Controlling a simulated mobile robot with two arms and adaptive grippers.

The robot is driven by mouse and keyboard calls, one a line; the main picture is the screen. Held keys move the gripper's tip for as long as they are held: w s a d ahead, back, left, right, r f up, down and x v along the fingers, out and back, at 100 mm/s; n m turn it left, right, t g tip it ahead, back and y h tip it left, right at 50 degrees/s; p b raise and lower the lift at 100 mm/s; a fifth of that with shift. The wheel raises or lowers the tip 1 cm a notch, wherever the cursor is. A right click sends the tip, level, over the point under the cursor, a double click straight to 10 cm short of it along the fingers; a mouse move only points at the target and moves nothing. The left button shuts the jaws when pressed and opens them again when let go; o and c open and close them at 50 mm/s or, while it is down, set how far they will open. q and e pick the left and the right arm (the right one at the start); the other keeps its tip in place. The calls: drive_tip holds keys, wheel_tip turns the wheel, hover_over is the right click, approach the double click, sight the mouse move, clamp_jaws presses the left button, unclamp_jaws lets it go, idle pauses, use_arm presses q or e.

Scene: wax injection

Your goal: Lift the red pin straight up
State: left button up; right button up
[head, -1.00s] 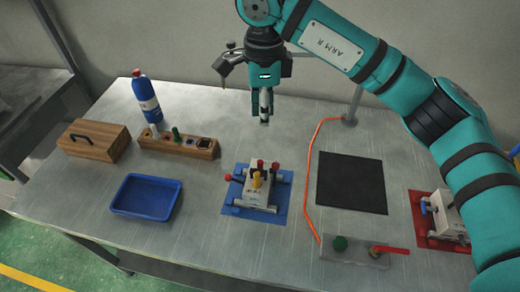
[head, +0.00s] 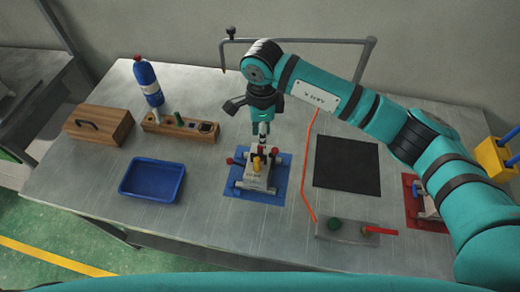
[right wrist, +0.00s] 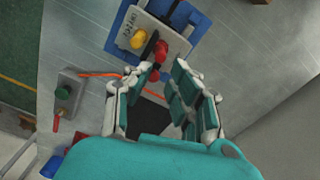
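The red pin (head: 261,149) stands on top of a light grey block (head: 256,179), behind a yellow pin (head: 257,163). The block is on a blue plate (head: 240,190). My right gripper (head: 263,139) points down just above the red pin. In the right wrist view my right gripper (right wrist: 163,66) is open, its two fingers apart. There the red pin (right wrist: 161,50) shows at the opening beyond the fingertips, with the yellow pin (right wrist: 138,39) beside it. Contact cannot be told. My left gripper is not in view.
Red knobs flank the block at left (head: 230,160) and right (head: 274,155). A blue tray (head: 153,194), wooden holder (head: 168,129), wooden box (head: 98,126) and blue bottle (head: 148,82) stand left. A black mat (head: 347,170), orange cable (head: 305,175) and button box (head: 345,231) lie right.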

sight(260, 147)
drive_tip(key=f, duration=0.1)
drive_tip(key=f+p, duration=0.2)
drive_tip(key=shift+s+a+f, duration=0.1)
drive_tip(key=shift+a+f, duration=0.2)
drive_tip(key=shift+f+p, duration=0.3)
drive_tip(key=shift+f, duration=0.25)
clamp_jaws()
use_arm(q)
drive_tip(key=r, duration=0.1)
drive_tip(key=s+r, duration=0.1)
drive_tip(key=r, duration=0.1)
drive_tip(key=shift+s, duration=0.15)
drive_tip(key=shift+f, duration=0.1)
use_arm(e)
drive_tip(key=shift+r, duration=0.1)
